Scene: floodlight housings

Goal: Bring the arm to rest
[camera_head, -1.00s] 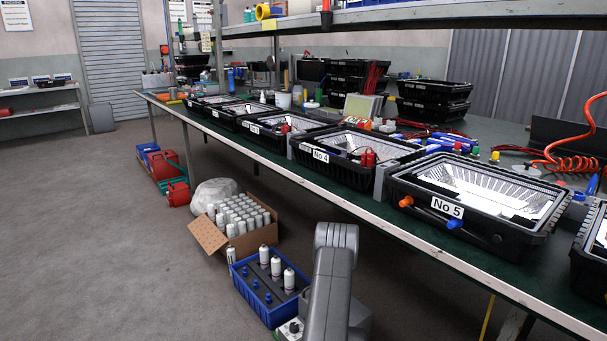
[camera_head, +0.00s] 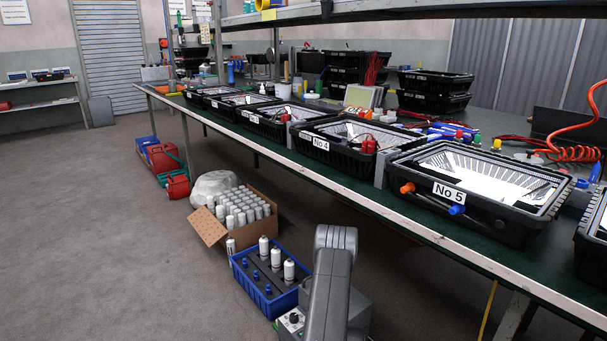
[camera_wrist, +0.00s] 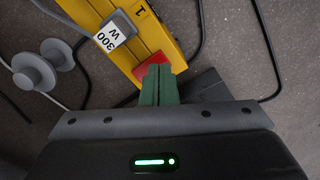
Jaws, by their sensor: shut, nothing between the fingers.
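In the wrist view my gripper (camera_wrist: 158,72) has its two green fingers pressed together, with nothing held between them. The gripper itself is not visible in the head view.
Housings No 4 (camera_head: 317,143) and No 5 (camera_head: 440,205) stand in a row on the green workbench (camera_head: 400,214). A blue crate (camera_head: 262,297) with white bottles and a cardboard box (camera_head: 208,226) sit on the floor beside my arm. The floor at left is open.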

